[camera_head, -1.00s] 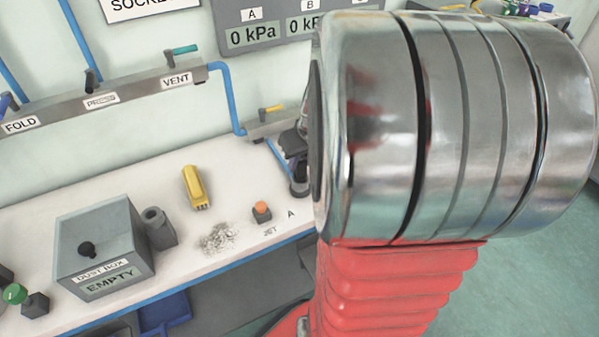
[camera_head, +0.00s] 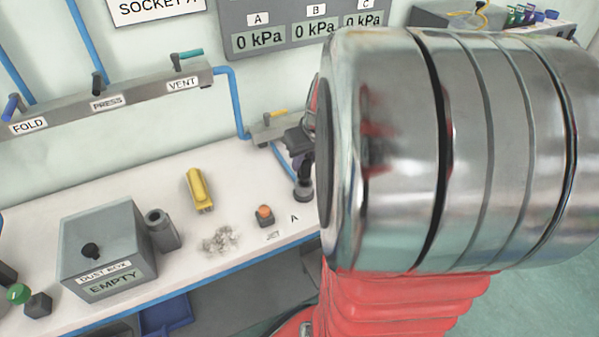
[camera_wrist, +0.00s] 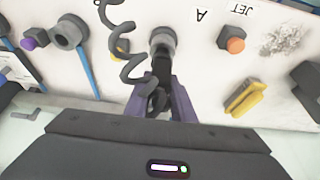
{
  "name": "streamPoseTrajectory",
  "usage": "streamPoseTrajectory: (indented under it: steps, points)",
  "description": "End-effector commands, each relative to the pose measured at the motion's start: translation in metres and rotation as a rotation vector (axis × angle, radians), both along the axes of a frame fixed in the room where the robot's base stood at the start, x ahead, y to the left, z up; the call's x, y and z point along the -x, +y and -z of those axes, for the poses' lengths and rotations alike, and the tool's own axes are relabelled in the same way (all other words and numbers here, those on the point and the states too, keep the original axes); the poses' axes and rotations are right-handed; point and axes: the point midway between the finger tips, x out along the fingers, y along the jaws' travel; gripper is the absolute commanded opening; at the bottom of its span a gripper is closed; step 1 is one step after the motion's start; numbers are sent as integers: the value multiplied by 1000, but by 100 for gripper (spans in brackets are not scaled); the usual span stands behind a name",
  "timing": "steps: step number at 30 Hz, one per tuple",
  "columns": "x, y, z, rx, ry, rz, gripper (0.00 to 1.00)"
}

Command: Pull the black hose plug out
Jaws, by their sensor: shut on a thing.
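The black hose plug (camera_wrist: 161,68) is between the fingers of my gripper (camera_wrist: 162,88), which is shut on it. A black coiled hose (camera_wrist: 133,72) runs beside the gripper in the wrist view. The plug's front end lines up with a round grey socket (camera_wrist: 162,39) by the letter A; I cannot tell how deep it sits. In the head view my gripper (camera_head: 301,140) shows only partly, dark, just above the socket (camera_head: 303,192) at the bench's right end. My large metal arm link hides the rest.
A grey dust box (camera_head: 108,252) reading EMPTY, a yellow tool (camera_head: 198,190), grey scraps (camera_head: 220,240) and an orange JET button (camera_head: 264,213) are on the white bench. A valve rail (camera_head: 110,100) and a panel reading 0 kPa (camera_head: 305,30) are on the wall.

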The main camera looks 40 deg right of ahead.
Motion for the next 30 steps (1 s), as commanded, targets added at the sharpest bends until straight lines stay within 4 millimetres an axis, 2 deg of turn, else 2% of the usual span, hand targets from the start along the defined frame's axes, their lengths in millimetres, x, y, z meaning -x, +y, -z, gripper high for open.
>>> streamPoseTrajectory:
  steps: [30]
  points:
    - [0, 0, -22, 1, -1, 0, 0]
